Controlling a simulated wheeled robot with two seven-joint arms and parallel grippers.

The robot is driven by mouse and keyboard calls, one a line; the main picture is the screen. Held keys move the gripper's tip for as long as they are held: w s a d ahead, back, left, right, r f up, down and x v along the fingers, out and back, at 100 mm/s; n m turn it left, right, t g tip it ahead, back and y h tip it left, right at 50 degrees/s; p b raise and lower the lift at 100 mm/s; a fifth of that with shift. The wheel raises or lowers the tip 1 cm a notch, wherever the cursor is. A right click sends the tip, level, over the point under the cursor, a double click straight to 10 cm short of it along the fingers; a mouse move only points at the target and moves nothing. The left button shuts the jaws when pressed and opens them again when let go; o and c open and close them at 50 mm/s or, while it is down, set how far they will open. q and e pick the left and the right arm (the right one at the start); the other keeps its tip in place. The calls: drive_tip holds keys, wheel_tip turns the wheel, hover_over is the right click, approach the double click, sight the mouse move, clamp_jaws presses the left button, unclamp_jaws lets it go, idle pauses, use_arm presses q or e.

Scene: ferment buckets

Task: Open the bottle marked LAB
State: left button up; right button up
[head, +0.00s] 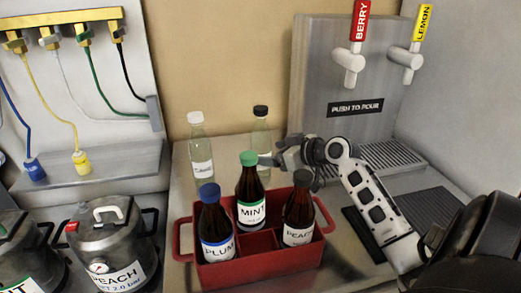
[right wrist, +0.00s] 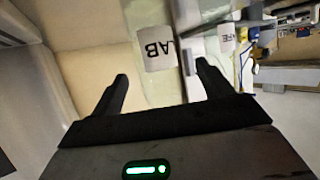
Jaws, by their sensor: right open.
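In the right wrist view a clear bottle with a white label reading LAB (right wrist: 157,50) stands between and beyond the fingertips of my right gripper (right wrist: 162,78). The gripper is open, and I cannot tell whether a finger touches the bottle. In the head view this seems to be the clear bottle with a black cap (head: 260,125), behind the red carrier; its label is hidden. My right gripper (head: 274,160) is beside its lower part, coming from the right. My left gripper is not in view.
A white-capped clear bottle (head: 198,150) stands to the left; its label (right wrist: 228,37) ends in FE. A red carrier (head: 255,265) holds brown bottles PLUM (head: 213,225), MINT (head: 250,190) and PEACH (head: 298,212) in front. The tap tower (head: 310,80) stands behind right.

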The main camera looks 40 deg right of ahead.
sight(260, 119)
drive_tip(key=x, duration=0.3)
drive_tip(key=p+x, duration=0.1)
drive_tip(key=x, duration=0.1)
drive_tip(key=shift+w+d+f, duration=0.2)
drive_tip(key=shift+w+d, duration=0.1)
drive_tip(key=shift+w, duration=0.05)
drive_tip(key=c, duration=1.2)
wheel_tip(260, 119, up, 10)
drive_tip(key=shift+r, duration=0.1)
drive_tip(key=shift+o, duration=0.4)
drive_tip(key=c, duration=0.4)
drive_tip(key=shift+o, duration=0.2)
